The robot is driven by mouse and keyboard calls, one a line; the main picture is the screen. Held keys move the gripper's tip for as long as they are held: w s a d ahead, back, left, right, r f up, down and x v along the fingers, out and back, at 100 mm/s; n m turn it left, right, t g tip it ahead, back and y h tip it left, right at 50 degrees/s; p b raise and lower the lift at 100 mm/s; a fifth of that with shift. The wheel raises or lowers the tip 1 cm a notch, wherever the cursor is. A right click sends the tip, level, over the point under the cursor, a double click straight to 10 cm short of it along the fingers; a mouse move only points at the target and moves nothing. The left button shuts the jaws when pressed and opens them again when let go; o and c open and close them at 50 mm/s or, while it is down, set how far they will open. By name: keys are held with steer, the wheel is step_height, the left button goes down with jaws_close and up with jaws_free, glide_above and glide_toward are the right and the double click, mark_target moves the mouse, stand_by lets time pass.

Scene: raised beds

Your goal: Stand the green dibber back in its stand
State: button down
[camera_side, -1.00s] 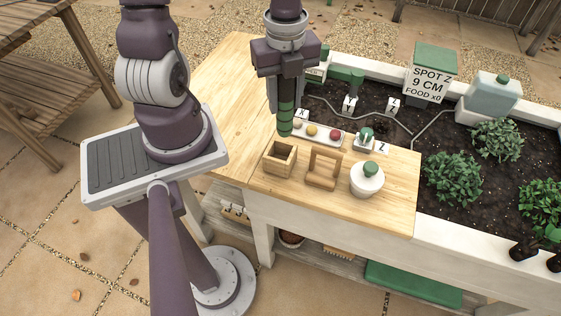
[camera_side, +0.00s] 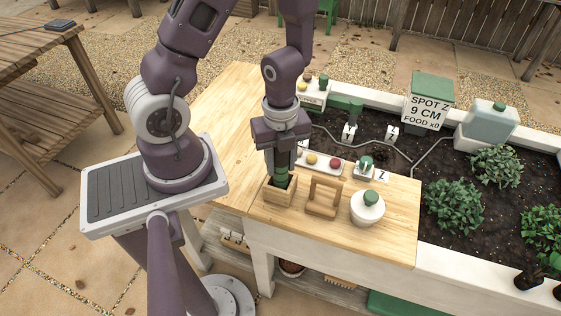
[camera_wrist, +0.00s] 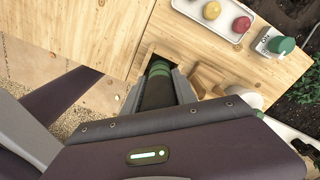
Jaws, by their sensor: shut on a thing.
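The green dibber (camera_side: 281,176) is upright in my gripper (camera_side: 280,168), which is shut on it. It also shows in the wrist view (camera_wrist: 159,70), dark with green bands. Its lower end is inside the square wooden box-shaped stand (camera_side: 280,194) at the table's front left. The walls hide the dibber's tip, so I cannot tell whether it touches the bottom. In the wrist view the stand's rim (camera_wrist: 147,53) shows just around the dibber.
A wooden frame-like holder (camera_side: 324,198) stands right beside the stand, then a white pot with a green knob (camera_side: 367,208). Behind are a white tray (camera_side: 321,164) with coloured balls and a small green-topped item (camera_side: 365,165). The tabletop's left side is clear.

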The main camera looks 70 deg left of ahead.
steer(key=shift+f, duration=0.1)
steer(key=shift+f, duration=0.15)
steer(key=c, duration=1)
jaws_free()
